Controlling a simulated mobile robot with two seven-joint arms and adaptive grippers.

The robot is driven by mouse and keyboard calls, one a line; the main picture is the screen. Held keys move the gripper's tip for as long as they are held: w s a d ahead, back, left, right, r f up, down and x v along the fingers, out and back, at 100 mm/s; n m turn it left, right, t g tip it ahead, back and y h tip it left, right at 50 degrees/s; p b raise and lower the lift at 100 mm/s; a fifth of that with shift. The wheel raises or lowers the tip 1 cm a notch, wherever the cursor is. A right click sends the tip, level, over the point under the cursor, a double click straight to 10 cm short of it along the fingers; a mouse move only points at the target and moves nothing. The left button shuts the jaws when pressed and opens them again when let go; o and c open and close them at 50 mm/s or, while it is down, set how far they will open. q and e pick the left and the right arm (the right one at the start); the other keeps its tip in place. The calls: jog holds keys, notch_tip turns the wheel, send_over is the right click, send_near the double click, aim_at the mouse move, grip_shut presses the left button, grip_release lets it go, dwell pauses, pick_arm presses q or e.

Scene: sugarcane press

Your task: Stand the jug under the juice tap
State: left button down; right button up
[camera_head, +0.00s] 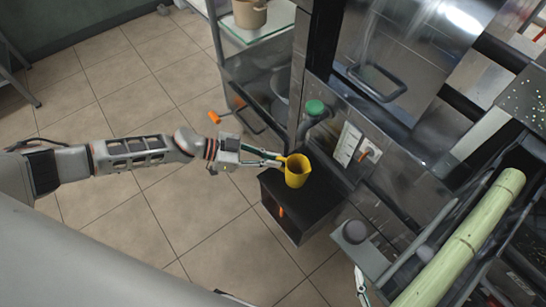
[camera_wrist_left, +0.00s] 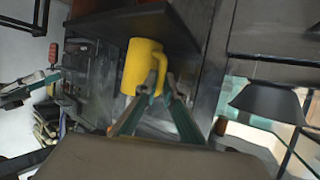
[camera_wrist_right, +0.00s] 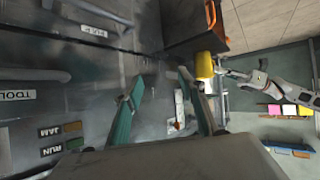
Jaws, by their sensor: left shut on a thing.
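The yellow jug (camera_head: 297,173) is upright over the black box-like stand (camera_head: 285,205), in front of the steel press. My left gripper (camera_head: 278,159) is shut on its handle; the grip also shows in the left wrist view (camera_wrist_left: 171,90). The jug also appears in the right wrist view (camera_wrist_right: 204,66). I cannot tell whether its base touches the stand. The green-topped tap (camera_head: 315,107) on a grey pipe is on the press front, just behind the jug; its outlet is not clear. My right gripper (camera_wrist_right: 160,88) is open and empty beside the press front.
A green sugarcane stalk (camera_head: 465,240) lies in the trough at the right. A shelf rack (camera_head: 240,70) with a tan pot (camera_head: 250,13) stands left of the press. The tiled floor at the left is clear.

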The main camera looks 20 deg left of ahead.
pick_arm(q)
jog(key=shift+r, duration=0.2)
jog(key=shift+f, duration=0.25)
jog(key=c, duration=2.2)
grip_release()
jog(key=shift+o, duration=0.2)
